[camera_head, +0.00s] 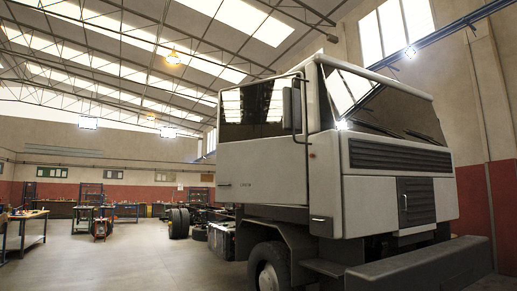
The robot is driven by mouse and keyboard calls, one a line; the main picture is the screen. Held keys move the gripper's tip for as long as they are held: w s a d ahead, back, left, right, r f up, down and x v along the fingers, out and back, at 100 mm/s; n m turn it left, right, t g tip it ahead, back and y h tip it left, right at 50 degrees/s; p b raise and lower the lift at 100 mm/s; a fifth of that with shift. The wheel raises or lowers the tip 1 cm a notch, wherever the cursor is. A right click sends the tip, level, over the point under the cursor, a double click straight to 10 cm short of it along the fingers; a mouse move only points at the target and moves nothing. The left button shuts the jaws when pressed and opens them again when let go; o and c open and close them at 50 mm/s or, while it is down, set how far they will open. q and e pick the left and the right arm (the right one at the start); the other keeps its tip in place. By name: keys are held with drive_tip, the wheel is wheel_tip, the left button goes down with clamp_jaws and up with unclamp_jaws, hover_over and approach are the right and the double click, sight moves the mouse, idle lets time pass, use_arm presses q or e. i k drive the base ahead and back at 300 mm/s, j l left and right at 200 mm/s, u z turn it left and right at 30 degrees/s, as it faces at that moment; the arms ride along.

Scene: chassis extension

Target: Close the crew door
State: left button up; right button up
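A large white truck cab (395,190) stands at the right, its front turned toward the right of the view. Its side door panel (262,170) has a dark window (253,108) and a small handle (225,185) near its left edge. I cannot tell from this angle whether this panel is the crew door, or whether it stands open or closed. A mirror (291,108) on a bracket stands out at the cab's front corner. Neither of my grippers is in view.
The truck's bumper (420,270) and front wheel (269,270) take up the lower right. Loose tyres (179,222) lie behind the truck. Workbenches (25,229) stand at the far left. The grey floor (130,262) left of the truck is clear.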

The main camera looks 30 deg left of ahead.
sight(257, 160)
drive_tip(key=i+j+u, duration=0.65)
drive_tip(key=i, duration=0.4)
drive_tip(key=i+j+u, duration=0.35)
drive_tip(key=i, duration=0.2)
drive_tip(key=i+u, duration=0.3)
drive_tip(key=i, duration=2.75)
